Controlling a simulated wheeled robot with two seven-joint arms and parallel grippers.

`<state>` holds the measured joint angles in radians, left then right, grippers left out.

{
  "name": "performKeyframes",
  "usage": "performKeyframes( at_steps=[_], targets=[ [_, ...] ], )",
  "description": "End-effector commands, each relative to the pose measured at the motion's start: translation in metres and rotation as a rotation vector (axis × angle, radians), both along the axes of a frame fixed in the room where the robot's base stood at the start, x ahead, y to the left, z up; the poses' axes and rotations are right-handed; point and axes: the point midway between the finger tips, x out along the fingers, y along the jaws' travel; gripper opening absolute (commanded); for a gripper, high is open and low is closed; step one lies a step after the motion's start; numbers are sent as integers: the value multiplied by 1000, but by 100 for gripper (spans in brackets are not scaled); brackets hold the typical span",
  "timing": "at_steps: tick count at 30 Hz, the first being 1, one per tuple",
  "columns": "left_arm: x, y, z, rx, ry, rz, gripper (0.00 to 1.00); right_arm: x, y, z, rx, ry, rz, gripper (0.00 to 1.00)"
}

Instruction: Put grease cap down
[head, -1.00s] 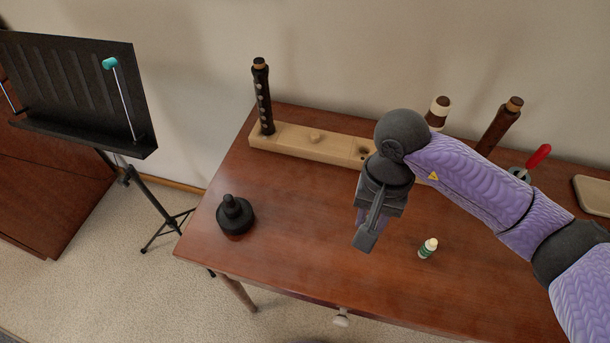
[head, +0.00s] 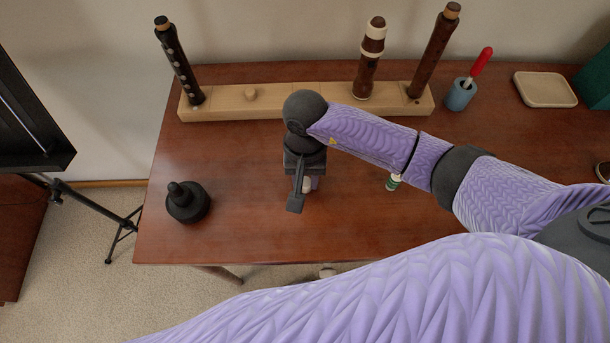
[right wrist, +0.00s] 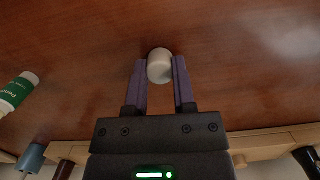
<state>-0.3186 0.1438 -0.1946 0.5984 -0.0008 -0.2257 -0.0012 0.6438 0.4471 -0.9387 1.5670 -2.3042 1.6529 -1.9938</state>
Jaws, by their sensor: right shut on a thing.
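The grease cap (right wrist: 160,66) is a small, pale, rounded cap. In the right wrist view it sits between the two purple fingertips of my right gripper (right wrist: 160,76), which is shut on it. In the head view the right gripper (head: 304,185) is low over the front half of the wooden table (head: 250,225), and a bit of the cap shows beside the fingers. I cannot tell whether the cap touches the table top. My left gripper is not in view.
A wooden rack (head: 235,103) with dark instrument pieces runs along the back. The table between stand and gripper is clear.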

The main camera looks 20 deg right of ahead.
Motion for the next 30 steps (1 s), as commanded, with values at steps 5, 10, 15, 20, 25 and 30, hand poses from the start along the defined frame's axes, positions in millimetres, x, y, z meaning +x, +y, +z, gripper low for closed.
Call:
performKeyframes(
  at_steps=[5,10,15,20,25,30],
  targets=[
    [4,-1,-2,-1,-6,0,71,0,0,-2,0,0,0,53],
    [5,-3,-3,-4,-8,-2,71,0,0,-2,0,0,0,67],
    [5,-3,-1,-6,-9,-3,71,0,0,0,0,0,0,67],
    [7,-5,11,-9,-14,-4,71,5,-1,29,0,-6,0,67],
    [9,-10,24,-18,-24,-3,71,12,-4,79,-1,-8,1,67],
    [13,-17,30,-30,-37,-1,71,16,-5,111,0,-2,0,67]
  ],
)
